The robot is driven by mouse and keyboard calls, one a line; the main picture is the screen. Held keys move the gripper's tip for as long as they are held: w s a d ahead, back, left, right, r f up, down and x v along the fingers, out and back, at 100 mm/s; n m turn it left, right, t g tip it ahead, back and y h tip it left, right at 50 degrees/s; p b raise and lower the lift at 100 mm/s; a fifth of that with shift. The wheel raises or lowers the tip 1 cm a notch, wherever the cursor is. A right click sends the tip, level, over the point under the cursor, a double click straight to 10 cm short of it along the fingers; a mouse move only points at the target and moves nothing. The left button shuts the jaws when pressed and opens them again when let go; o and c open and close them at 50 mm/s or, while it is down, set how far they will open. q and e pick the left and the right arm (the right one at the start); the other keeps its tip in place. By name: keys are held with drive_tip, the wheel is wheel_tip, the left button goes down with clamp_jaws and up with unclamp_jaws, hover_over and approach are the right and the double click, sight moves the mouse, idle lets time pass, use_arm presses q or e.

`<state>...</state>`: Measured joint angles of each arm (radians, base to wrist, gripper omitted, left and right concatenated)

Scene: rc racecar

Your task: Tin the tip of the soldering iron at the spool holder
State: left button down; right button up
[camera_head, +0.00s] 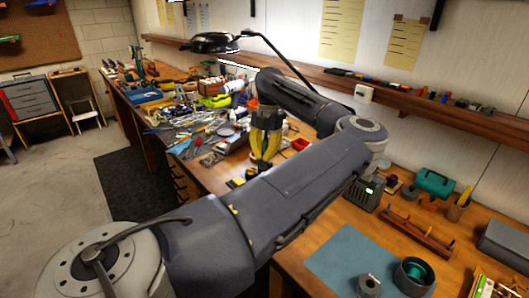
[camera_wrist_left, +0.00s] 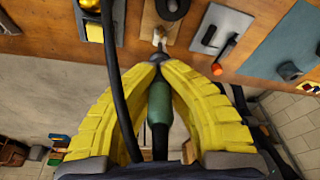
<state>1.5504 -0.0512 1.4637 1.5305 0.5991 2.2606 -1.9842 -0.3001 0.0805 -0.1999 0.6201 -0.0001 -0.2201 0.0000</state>
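My left gripper (camera_head: 264,165) hangs pointing down over the far part of the workbench, its yellow fingers partly hidden by my own arm in the head view. In the left wrist view its fingertips (camera_wrist_left: 158,62) close together around the soldering iron (camera_wrist_left: 158,103), which has a green grip and a dark rear end. The iron's front end points toward a small wooden base (camera_wrist_left: 148,22) with a dark ring-shaped spool (camera_wrist_left: 172,7), apparently the spool holder. A small pale piece lies just ahead of the fingertips; I cannot tell whether the tip touches anything. My right gripper is not in view.
A grey plate with tools (camera_wrist_left: 222,30) and a grey-blue mat (camera_wrist_left: 290,45) lie beside the wooden base. A black cable (camera_wrist_left: 118,90) runs past the left finger. Tools crowd the bench's far end. A blue mat (camera_head: 350,262) and a teal-filled round container (camera_head: 414,272) are nearer.

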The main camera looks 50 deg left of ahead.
sight(264, 140)
use_arm(q)
drive_tip(key=shift+r, duration=0.1)
idle(0.5)
drive_tip(key=shift+s+d+v, duration=0.1)
drive_tip(key=shift+s+v, duration=0.05)
drive_tip(key=shift+v, duration=0.8)
drive_tip(key=shift+s+d+v, duration=0.1)
drive_tip(key=shift+s+v, duration=0.1)
drive_tip(key=shift+v, duration=0.75)
drive_tip(key=shift+s+d+v, duration=0.1)
drive_tip(key=shift+s+v, duration=0.05)
drive_tip(key=shift+v, duration=0.8)
drive_tip(key=shift+r, duration=0.1)
